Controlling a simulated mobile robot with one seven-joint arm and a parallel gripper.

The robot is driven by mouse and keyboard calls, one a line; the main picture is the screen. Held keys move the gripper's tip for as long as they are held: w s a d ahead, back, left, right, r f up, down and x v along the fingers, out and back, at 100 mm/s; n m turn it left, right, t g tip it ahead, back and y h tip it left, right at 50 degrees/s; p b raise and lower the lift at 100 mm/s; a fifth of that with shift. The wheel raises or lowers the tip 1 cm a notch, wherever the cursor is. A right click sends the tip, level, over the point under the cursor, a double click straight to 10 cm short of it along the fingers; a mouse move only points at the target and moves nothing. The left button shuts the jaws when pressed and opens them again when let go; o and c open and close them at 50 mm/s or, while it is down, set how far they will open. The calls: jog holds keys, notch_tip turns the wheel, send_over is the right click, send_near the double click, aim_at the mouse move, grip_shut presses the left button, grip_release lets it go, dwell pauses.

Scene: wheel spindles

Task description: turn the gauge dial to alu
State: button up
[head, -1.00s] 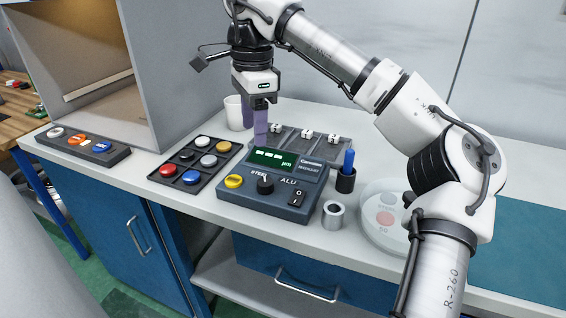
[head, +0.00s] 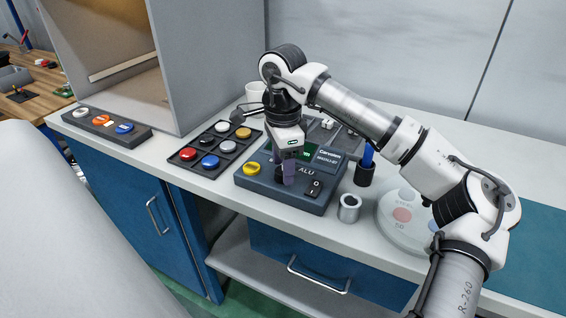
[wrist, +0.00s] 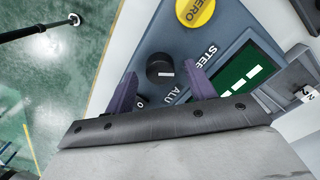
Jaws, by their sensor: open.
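The grey-blue gauge (head: 258,182) sits on the bench, with a yellow ZERO button (head: 251,169) and a green display. Its round black dial (wrist: 160,68) shows in the wrist view with a short white mark. The mark points to the picture's right, on the side of the STEEL and ALU labels; I cannot tell exactly which it meets. My gripper (head: 289,182) is open above the gauge, pointing down. In the wrist view its purple fingers (wrist: 163,76) stand either side of the dial with gaps. In the head view the fingers mostly hide the dial.
A black rocker switch (head: 314,187) is on the gauge, right of my fingers. A metal ring (head: 349,208) and a dark cup with a blue item (head: 365,172) stand to the right. A tray of coloured discs (head: 187,168) lies left. A round pale dish (head: 385,224) is further right.

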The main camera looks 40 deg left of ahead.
jog(key=shift+f, duration=0.35)
jog(key=c, duration=1)
jog(key=shift+m, duration=0.4)
jog(key=m+b, duration=0.2)
jog(key=m, duration=0.2)
jog(key=shift+m, duration=0.4)
jog(key=m+b, duration=0.1)
jog(key=m, duration=0.5)
jog(key=shift+m+b, duration=0.3)
jog(key=shift+m, duration=0.1)
